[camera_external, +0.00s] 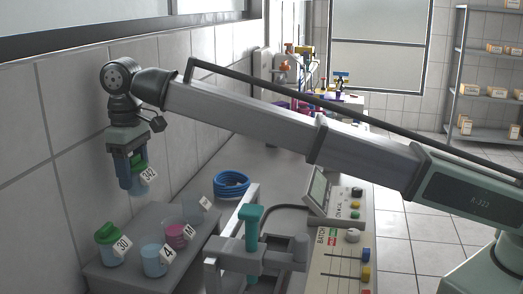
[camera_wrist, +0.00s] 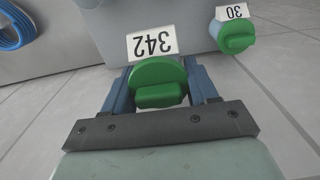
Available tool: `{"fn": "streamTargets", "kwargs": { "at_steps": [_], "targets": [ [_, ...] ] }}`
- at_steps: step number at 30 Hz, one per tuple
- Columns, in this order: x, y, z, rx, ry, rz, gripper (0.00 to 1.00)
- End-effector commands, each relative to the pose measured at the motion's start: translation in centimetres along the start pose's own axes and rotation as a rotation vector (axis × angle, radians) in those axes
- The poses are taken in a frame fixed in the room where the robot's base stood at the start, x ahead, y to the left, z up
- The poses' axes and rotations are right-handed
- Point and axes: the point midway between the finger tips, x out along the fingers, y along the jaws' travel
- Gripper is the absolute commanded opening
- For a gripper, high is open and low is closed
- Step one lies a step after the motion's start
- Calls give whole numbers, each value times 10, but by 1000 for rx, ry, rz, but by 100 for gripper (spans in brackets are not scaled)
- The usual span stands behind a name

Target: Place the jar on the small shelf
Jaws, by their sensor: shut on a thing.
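My gripper (camera_external: 131,175) is shut on a jar (camera_external: 143,183) with a green lid and a white tag that reads 342 in the wrist view. In the wrist view the jar's green lid (camera_wrist: 158,82) sits between the two blue fingers of my gripper (camera_wrist: 160,85). The held jar hangs upright in the air above the small grey shelf (camera_external: 185,262) along the tiled wall. The jar's lower body is partly hidden by the fingers and its tag.
On the shelf stand a green-lidded jar tagged 30 (camera_external: 110,245), a light blue jar tagged 4 (camera_external: 153,261), a pink jar (camera_external: 176,236) and a clear container (camera_external: 197,209). A blue hose coil (camera_external: 231,184), a teal-handled fixture (camera_external: 250,225) and a control panel (camera_external: 345,262) are to the right.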

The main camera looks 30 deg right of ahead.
Motion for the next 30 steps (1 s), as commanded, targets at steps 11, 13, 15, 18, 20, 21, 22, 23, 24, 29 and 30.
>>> {"fn": "streamTargets", "kwargs": {
  "at_steps": [11,13,15,18,20,21,22,23,24,29,30],
  "targets": [
    [22,-21,-1,-10,-2,0,27],
    [34,-21,-1,-10,-1,0,27],
    [46,-20,-1,-10,-2,0,27],
    [58,-20,-1,-10,-1,0,27],
    [62,-20,-2,-10,0,0,27],
    [64,-20,-2,-10,0,0,27],
    [66,-20,-2,-10,0,0,27],
    [68,-20,-2,-10,-1,0,27],
    [72,-20,-1,-10,-1,0,27],
    [92,-20,-1,-10,-1,0,27],
    [96,-20,-1,-10,-1,0,27]
  ]
}}
